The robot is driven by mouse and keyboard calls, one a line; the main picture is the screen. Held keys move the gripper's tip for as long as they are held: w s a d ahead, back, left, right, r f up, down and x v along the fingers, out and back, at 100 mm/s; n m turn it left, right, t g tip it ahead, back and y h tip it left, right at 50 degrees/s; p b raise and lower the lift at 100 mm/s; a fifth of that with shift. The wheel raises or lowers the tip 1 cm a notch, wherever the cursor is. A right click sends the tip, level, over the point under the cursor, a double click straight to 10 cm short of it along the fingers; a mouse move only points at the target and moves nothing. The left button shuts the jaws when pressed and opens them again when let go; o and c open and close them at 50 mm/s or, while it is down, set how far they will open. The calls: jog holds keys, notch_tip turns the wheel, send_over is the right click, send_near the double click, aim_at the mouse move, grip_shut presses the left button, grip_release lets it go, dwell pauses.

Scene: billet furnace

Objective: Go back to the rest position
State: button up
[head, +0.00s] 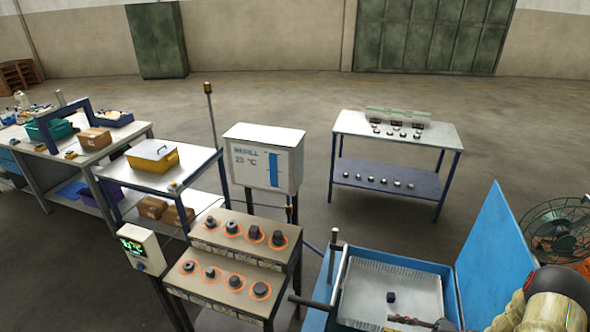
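My arm comes in at the bottom right corner, with a tan link and a dark joint. My gripper (410,321) seems to be the dark part at the bottom edge, over the front of the open blue box. It is small and partly cut off, so I cannot tell whether its fingers are open or shut or hold anything. The blue furnace box (322,290) has a pale ribbed lining, and its blue lid (497,255) stands raised at the right. A small dark billet (391,297) lies inside the box, apart from the gripper.
A stepped rack (248,252) with several dark pieces in orange rings stands left of the box. Behind it is a display cabinet (264,158) reading 25 °C. A fan (556,232) stands close by my arm. A table (352,122) with small parts stands behind; floor around it is clear.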

jog(key=s+a+n+g+h+b, duration=0.15)
jog(key=s+n+g+h, duration=0.4)
jog(key=n, duration=0.75)
jog(key=s+a+n+g+h+b, duration=0.1)
jog(key=s+n+g+h+b, duration=0.2)
jog(key=s+n, duration=0.75)
jog(key=s+a+r+n+t+h+b, duration=0.1)
jog(key=a+r+n+t+h+b, duration=0.3)
jog(key=r+n+b, duration=0.3)
jog(key=s+a+r+n+t+h+b, duration=0.1)
jog(key=a+r+n+t+h+b, duration=0.3)
jog(key=n, duration=0.9)
notch_tip(320, 180, up, 3)
jog(key=b, duration=0.4)
jog(key=shift+a+r+t, duration=0.2)
jog(key=shift+a+t, duration=0.15)
jog(key=shift+a, duration=0.05)
